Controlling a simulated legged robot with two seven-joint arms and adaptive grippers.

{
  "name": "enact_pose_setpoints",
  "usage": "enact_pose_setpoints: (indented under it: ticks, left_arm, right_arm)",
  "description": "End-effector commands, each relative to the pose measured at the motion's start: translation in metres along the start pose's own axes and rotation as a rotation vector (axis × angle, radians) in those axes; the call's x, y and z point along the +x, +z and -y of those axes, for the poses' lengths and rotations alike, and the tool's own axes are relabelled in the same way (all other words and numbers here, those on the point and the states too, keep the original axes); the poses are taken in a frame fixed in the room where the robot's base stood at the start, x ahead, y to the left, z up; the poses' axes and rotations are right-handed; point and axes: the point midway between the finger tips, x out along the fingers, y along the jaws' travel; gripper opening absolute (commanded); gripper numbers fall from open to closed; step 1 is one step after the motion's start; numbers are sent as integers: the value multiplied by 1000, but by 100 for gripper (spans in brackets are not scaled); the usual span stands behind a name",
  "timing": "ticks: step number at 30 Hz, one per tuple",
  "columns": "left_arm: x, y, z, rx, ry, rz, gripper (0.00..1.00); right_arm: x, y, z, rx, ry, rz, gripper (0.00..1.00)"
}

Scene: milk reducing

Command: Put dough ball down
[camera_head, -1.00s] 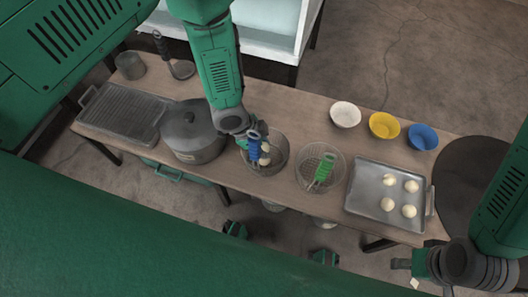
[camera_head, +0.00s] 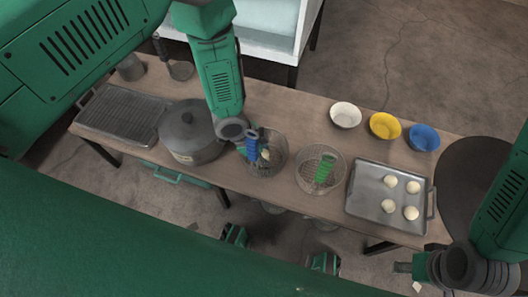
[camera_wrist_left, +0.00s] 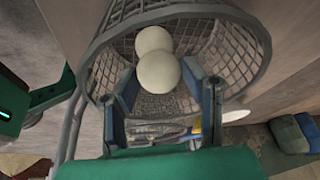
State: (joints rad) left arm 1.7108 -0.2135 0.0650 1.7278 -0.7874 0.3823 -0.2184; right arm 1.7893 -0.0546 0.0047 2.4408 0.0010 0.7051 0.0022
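My left gripper (camera_head: 257,151) reaches down into the left wire mesh basket (camera_head: 285,152). In the left wrist view, a pale dough ball (camera_wrist_left: 159,73) sits between the two blue fingertips, which appear to touch its sides. A second dough ball (camera_wrist_left: 154,40) lies right beside it in the mesh basket (camera_wrist_left: 110,35). In the head view, the balls (camera_head: 265,155) are partly hidden by the gripper. Several other dough balls (camera_head: 412,187) lie on a metal tray (camera_head: 361,196).
Another mesh basket (camera_head: 302,177) with a green handle (camera_head: 325,168) stands just right of the first. A lidded pot (camera_head: 188,130) stands left of it, beside a ridged grill plate (camera_head: 125,112). White (camera_head: 346,115), yellow (camera_head: 385,125) and blue (camera_head: 424,137) bowls line the far edge.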

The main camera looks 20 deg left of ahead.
Motion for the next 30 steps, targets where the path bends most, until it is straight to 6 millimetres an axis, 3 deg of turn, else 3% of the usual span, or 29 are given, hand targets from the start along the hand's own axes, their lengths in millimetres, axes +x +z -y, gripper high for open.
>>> enact_pose_setpoints:
  ticks: [16, 21, 30]
  left_arm:
    - [-106, -2, 1, -1, -2, 0, 38]
    - [-120, -1, 1, 0, -1, 0, 38]
    - [-122, 4, -4, -30, 2, 4, 38]
  right_arm:
    - [-43, -2, 0, 0, 0, 0, 40]
    - [-47, -3, 0, 0, 0, 0, 40]
    - [-47, -2, 0, 0, 0, 0, 40]
